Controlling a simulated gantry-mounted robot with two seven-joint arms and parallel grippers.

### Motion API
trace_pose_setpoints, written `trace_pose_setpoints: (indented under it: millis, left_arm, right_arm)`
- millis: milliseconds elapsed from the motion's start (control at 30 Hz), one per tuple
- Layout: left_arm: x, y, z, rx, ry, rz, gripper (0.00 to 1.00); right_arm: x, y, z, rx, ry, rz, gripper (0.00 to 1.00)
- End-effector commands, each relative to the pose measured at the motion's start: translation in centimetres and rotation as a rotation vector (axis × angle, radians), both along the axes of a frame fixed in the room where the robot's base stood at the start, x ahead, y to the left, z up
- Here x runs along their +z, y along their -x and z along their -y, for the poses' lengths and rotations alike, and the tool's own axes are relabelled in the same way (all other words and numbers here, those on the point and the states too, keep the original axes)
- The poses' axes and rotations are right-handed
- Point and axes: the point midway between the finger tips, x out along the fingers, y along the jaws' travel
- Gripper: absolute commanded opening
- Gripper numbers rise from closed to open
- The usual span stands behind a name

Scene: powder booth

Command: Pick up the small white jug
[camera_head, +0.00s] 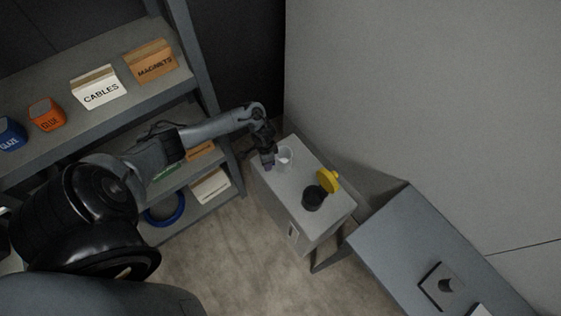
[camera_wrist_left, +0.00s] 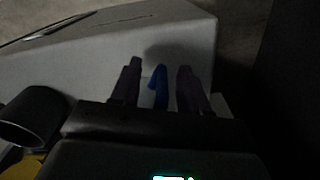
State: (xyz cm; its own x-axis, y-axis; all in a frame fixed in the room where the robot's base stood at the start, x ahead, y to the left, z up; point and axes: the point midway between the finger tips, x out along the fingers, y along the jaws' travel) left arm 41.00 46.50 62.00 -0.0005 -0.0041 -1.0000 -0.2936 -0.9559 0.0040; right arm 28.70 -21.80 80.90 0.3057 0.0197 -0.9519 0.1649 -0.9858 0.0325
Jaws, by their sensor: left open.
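The small white jug (camera_head: 285,156) stands on top of the grey cabinet (camera_head: 290,190) in the head view, near its back left corner. My left gripper (camera_head: 268,164) is open beside the jug, on its left side, close to the cabinet top. In the left wrist view my two fingers (camera_wrist_left: 160,88) point over the cabinet top, with a narrow blue piece (camera_wrist_left: 158,86) showing between them; I cannot tell what it belongs to. The jug's body is mostly hidden in that view. My right gripper does not show.
A black cup (camera_head: 313,197) and a yellow object (camera_head: 328,181) stand on the same cabinet, right of the jug. A shelf (camera_head: 140,95) with labelled boxes is at left. A grey table (camera_head: 410,240) stands at right. A wall rises behind the cabinet.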

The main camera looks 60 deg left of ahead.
Motion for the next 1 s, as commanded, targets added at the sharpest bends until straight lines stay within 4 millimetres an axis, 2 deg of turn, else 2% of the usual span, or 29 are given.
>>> trace_pose_setpoints:
  millis: [67,367,1000]
  left_arm:
    - [0.06,-0.01,-0.02,0.000,0.000,0.000,0.45]
    - [0.07,0.00,-0.03,0.001,-0.001,0.000,0.00]
    - [0.49,-0.02,-0.07,0.001,-0.001,0.000,0.00]
  right_arm:
    - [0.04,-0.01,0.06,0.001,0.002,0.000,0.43]
    - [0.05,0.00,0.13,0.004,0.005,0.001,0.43]
    - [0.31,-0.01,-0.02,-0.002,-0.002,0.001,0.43]
